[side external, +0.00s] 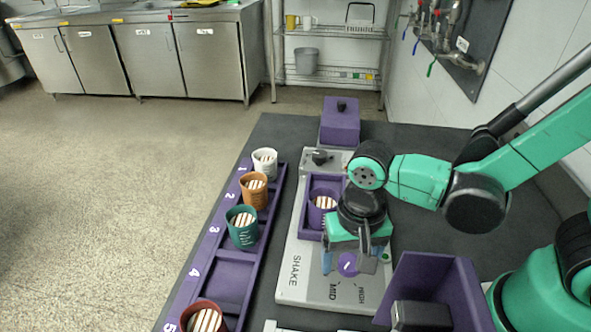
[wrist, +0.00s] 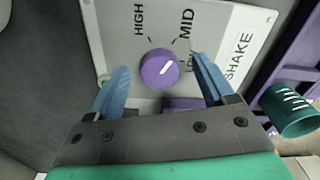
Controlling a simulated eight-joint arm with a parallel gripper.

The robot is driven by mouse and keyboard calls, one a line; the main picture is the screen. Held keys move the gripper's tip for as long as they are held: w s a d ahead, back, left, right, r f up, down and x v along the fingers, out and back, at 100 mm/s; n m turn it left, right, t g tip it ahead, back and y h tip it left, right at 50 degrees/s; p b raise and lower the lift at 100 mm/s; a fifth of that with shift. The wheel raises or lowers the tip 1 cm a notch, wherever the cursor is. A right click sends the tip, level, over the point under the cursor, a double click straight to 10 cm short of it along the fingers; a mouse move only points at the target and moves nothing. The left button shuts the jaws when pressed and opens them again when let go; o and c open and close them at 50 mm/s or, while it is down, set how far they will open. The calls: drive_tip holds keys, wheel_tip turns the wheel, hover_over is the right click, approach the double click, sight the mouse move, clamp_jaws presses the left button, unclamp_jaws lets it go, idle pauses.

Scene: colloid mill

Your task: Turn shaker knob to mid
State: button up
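The purple shaker knob (wrist: 157,74) is on the grey SHAKE panel (wrist: 115,35). In the wrist view its white pointer line aims up and right, between the MID and LOW marks. HIGH is printed at the upper left. The knob also shows in the side view (side external: 346,267), below my gripper, with MID and HIGH printed beside it. My gripper (wrist: 161,65) is open, with one blue finger on each side of the knob and a gap to it on both sides in the wrist view. I cannot tell how far the fingertips are above the panel. The LOW mark is partly hidden by a finger.
A purple rack (side external: 237,270) with numbered slots holds white, orange, green and red cups; slot 4 is empty. A purple cup (side external: 322,198) stands in the shaker's holder. Another dark knob (side external: 319,157) and a purple box (side external: 340,125) are behind. A purple bin (side external: 445,275) stands close at right.

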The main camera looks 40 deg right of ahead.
sight(350, 262)
drive_tip(key=shift+r, duration=2.8)
drive_tip(key=w+d+r+n+t, duration=0.5)
drive_tip(key=d+n+t, duration=0.1)
drive_tip(key=d, duration=0.3)
drive_tip(key=shift+t, duration=0.6)
